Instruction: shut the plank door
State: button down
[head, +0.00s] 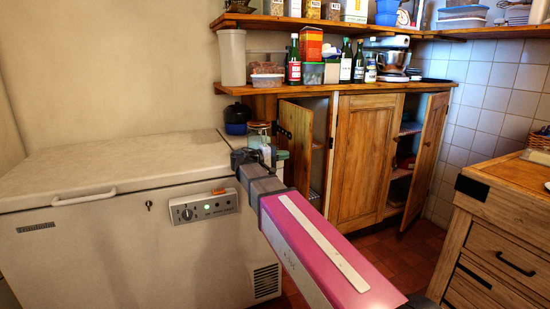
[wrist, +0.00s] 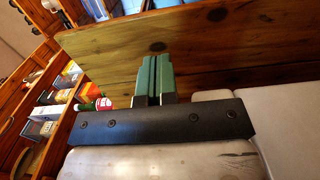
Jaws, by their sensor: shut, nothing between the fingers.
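The pine cabinet has an open plank door (head: 296,145) on its left, swung out beside the white freezer, with a dark gap behind it. Its knotted wood face fills the upper part of the wrist view (wrist: 215,45). My gripper (head: 281,156) is at the freezer's right end, low in front of this door and partly hidden by my arm. In the wrist view my gripper's green fingers (wrist: 153,62) are together and empty, their tips overlapping the door's face. I cannot tell whether they touch it.
The white chest freezer (head: 110,225) stands close on the left. Another cabinet door (head: 428,155) stands open at the right, and the middle panel (head: 360,150) is closed. A wooden drawer unit (head: 500,235) is at the lower right. Bottles (head: 345,65) and jars stand on the shelf above.

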aim_at(306, 152)
jog(key=x, duration=0.7)
jog(key=shift+w+d+f, duration=0.1)
jog(key=shift+d, duration=0.15)
jog(key=shift+d, duration=0.15)
